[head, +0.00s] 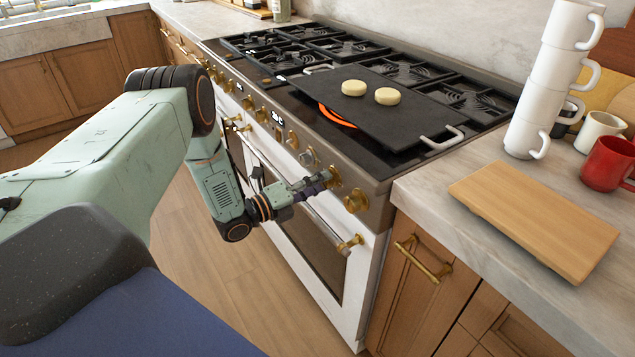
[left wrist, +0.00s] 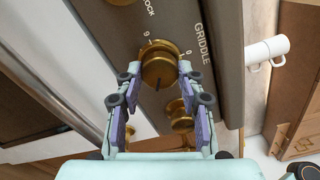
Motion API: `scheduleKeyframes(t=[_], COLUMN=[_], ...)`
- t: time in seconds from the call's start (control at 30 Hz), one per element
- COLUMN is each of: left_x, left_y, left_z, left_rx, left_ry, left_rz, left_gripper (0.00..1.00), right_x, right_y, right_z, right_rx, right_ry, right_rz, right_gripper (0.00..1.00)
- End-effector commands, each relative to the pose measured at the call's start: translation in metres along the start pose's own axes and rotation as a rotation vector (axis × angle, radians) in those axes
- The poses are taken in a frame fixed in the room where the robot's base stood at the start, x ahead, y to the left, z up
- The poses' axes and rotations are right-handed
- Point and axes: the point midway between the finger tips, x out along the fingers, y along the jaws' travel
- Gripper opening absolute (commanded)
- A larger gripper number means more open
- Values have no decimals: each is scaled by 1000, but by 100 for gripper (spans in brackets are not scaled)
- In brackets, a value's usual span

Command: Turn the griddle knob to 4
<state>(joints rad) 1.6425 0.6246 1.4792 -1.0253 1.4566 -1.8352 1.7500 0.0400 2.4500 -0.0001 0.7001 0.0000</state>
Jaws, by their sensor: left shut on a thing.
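The griddle knob (left wrist: 158,62) is a round brass knob on the stove's front panel, beside the printed word GRIDDLE in the left wrist view. A dark pointer mark shows on its lower side; the figure it points to cannot be read. In the head view the knob (head: 334,177) is partly behind the fingers. My left gripper (head: 322,181) reaches it from the left. In the left wrist view its two purple fingers (left wrist: 156,74) are shut on the knob, one on each side. The black griddle plate (head: 405,119) lies on the stove top. My right gripper is not in view.
Other brass knobs flank it, one nearer (head: 356,201) and one farther (head: 308,158). An oven door handle (head: 350,244) runs below. An orange-glowing burner (head: 337,117) shows at the plate's edge. Two pale round pieces (head: 387,96) lie on the plate. A wooden board (head: 540,215) and stacked white mugs (head: 550,80) stand right.

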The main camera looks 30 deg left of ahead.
Motion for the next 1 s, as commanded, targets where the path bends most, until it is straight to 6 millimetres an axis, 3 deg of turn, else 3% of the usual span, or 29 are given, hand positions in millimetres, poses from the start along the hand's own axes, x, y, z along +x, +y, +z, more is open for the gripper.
scheduleKeyframes(t=[0.3, 0.33, 0.57, 0.87, 1.0], left_x=[0, 0, 0, 0, -10], left_y=[1, 1, 0, 0, 1], left_z=[0, 0, 0, 0, 1], left_rx=[-1, -1, -1, -1, -2], left_ry=[0, 0, 0, -1, -3], left_rz=[1, 1, 1, 0, 2], left_gripper=[7, 40, 60, 62, 62], right_x=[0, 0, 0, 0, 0], right_y=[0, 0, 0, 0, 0], right_z=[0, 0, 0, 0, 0], right_rx=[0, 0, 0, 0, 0], right_ry=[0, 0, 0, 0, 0], right_rz=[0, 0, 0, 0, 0], right_gripper=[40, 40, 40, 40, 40])
